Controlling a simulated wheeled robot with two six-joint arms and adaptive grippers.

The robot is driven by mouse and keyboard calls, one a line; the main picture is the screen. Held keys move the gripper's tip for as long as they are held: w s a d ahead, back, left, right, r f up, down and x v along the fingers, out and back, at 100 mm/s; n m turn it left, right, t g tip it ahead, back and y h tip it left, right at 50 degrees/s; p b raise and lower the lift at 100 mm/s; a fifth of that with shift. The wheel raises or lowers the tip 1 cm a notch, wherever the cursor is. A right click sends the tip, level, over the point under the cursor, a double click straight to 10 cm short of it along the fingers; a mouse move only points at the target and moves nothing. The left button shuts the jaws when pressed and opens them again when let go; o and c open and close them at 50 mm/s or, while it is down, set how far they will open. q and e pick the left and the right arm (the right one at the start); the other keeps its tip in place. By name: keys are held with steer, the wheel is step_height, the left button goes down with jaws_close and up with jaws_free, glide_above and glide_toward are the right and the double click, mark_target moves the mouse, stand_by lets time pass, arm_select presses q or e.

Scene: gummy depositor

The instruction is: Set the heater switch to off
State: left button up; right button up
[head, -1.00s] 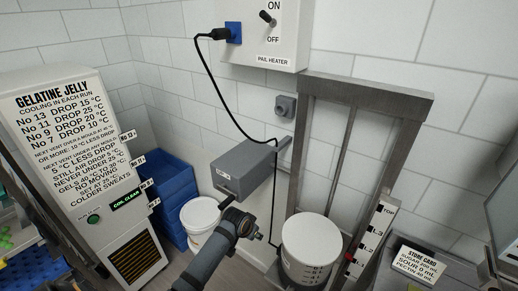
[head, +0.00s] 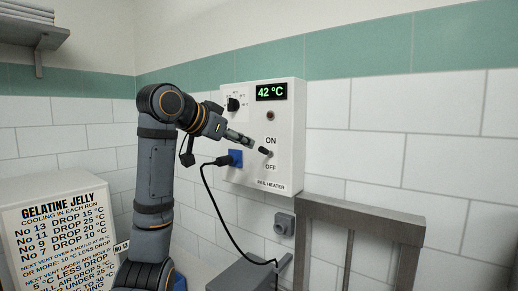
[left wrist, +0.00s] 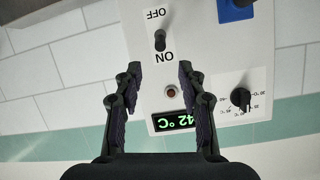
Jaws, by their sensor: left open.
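The white pail heater box (head: 283,120) hangs on the tiled wall with a green 42 °C display (head: 271,92). Its heater switch (head: 265,150) is a small black-tipped lever between the ON and OFF labels. In the left wrist view, which is upside down, the lever (left wrist: 160,41) leans toward ON. My left gripper (head: 246,140) is in front of the box, just up and left of the lever in the head view. In the left wrist view its fingers (left wrist: 159,76) are apart and empty, with the lever beyond the gap between them. My right gripper is not in view.
A dial (head: 234,104) and a blue socket with a black plug (head: 235,158) are left of the switch. A dark red lamp (head: 270,115) is above it. A grey metal frame (head: 360,215) stands below right. A Gelatine Jelly sign (head: 55,235) is at lower left.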

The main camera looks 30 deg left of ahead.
mark_target(261, 149)
arm_select(q)
steer(key=p+x, duration=0.4)
steer(key=x, duration=0.5)
steer(key=shift+w, duration=0.1)
steer(key=shift+w+f, duration=0.15)
steer(key=shift+w, duration=0.05)
jaws_close()
